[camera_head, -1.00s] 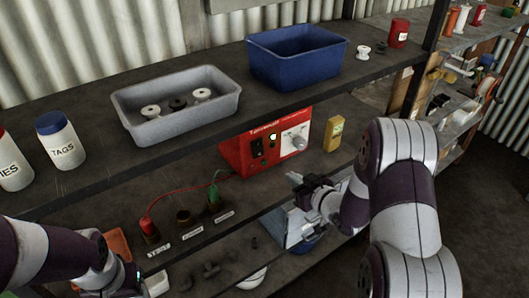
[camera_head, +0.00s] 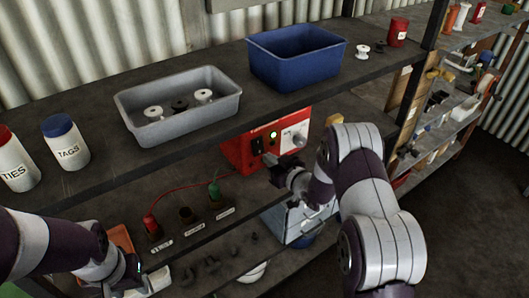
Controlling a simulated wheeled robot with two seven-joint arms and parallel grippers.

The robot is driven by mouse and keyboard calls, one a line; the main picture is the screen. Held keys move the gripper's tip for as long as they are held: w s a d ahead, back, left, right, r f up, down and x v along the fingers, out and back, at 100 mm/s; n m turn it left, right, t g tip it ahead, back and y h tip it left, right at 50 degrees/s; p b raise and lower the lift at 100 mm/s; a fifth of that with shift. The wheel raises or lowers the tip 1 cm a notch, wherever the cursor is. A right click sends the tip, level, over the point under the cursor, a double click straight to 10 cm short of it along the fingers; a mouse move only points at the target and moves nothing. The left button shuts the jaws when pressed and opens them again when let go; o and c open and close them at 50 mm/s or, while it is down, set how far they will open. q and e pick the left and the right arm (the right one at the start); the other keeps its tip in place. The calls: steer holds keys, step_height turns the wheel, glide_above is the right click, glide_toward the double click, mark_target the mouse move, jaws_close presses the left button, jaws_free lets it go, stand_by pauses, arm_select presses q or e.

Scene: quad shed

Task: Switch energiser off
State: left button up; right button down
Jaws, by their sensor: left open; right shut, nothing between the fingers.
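The red energiser (camera_head: 238,152) stands on the middle shelf, under the upper shelf's edge. Its front shows a black rocker switch (camera_head: 257,146), a lit green light and a pale panel with a knob (camera_head: 294,138). My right gripper (camera_head: 270,159) is shut and empty, its tips close in front of the energiser's face just below and right of the switch. I cannot tell whether they touch it.
A yellow device (camera_head: 334,120) is partly hidden behind my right arm. The upper shelf bears a grey tub (camera_head: 184,128), a blue tub (camera_head: 296,76) and jars.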

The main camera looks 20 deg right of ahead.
mark_target(259, 151)
steer(key=shift+p+x, duration=0.35)
steer(key=shift+x, duration=1.4)
